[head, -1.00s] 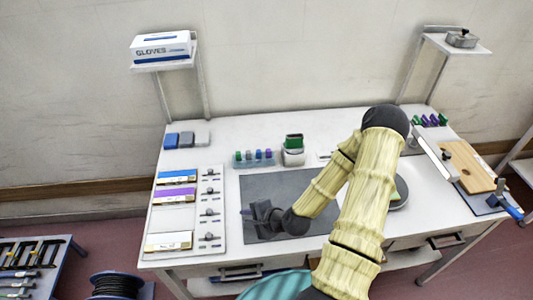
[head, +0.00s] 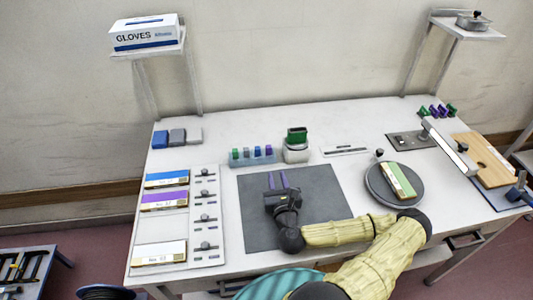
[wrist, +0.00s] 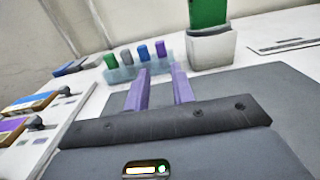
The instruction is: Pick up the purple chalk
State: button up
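The purple chalk (head: 268,149) stands upright at the right end of a row with green, grey and blue sticks, in a pale translucent holder (head: 256,160). In the wrist view the purple chalk (wrist: 160,48) shows just beyond the gap between my fingertips, and the holder (wrist: 121,75) is partly hidden by the left finger. My gripper (head: 278,180) is open and empty, with two purple fingers pointing at the holder. It is over the dark mat, short of the holder and apart from it. The fingers also show in the wrist view (wrist: 161,74).
A white block with a green top (head: 297,146) stands close right of the holder. A round grey plate (head: 378,194) with a green-and-white block is to the right. A panel with labelled boxes (head: 163,218) is on the left. The dark mat (head: 321,206) is otherwise clear.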

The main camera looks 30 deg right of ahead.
aim_at(269, 150)
jog(key=shift+s, duration=0.1)
jog(key=x, duration=1.2)
jog(key=shift+p, duration=0.3)
jog(key=shift+f, duration=0.1)
jog(key=shift+f+b+x, duration=0.15)
jog(key=shift+x, duration=1.2)
jog(key=shift+f+b+x, duration=0.15)
jog(key=shift+f+x, duration=0.05)
jog(key=shift+x, duration=1.2)
jog(key=shift+s, duration=0.1)
grip_shut()
